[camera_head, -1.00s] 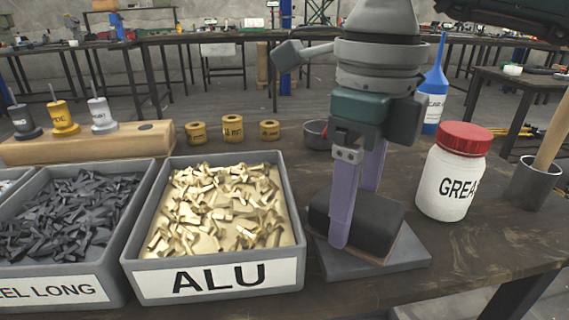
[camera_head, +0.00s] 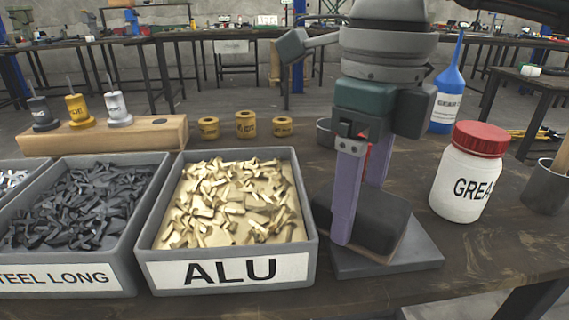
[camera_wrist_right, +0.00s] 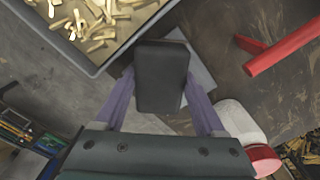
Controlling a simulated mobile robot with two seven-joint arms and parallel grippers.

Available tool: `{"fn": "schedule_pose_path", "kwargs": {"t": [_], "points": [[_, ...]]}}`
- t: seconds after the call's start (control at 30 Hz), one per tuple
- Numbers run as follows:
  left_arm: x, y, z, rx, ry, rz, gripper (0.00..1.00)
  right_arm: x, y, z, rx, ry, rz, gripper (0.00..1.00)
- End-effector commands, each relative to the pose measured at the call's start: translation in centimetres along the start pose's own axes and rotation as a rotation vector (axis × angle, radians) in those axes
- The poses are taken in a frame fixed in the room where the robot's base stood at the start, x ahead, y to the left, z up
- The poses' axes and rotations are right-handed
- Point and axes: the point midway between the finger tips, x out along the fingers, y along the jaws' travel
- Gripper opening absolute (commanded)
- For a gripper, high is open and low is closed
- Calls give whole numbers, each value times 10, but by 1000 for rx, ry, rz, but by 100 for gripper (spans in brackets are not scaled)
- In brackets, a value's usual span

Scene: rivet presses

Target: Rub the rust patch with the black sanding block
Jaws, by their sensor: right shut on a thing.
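The black sanding block (camera_head: 385,222) lies flat over the grey metal plate (camera_head: 410,262) on the bench. My right gripper (camera_head: 360,212) is shut on the block from above, one purple finger on its near side and the other behind it. A thin brown edge shows under the block's right side; the rest of the rust patch is hidden. In the right wrist view the block (camera_wrist_right: 161,75) sits between the fingers, with part of the plate (camera_wrist_right: 200,78) beside it. The block overhangs the plate's left side. My left gripper is not in view.
The ALU bin (camera_head: 308,235) stands close to the left of the block. The white grease jar (camera_head: 460,190) with a red lid stands to the right. A blue bottle (camera_head: 446,105) and a small dark cup (camera_head: 324,132) are behind. Bare bench lies right of the plate.

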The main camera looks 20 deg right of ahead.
Motion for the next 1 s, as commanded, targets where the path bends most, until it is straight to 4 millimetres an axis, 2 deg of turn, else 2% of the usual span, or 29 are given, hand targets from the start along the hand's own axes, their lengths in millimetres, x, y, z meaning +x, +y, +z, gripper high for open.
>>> {"fn": "schedule_pose_path", "kwargs": {"t": [0.27, 0.6, 1.0], "points": [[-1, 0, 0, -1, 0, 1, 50, -1, -8, -7, 0, -7, 2, 2], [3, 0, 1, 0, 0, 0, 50, 2, -30, -29, 5, -1, -1, 2], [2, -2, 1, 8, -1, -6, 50, 1, -33, -32, 4, -1, -2, 2]]}}
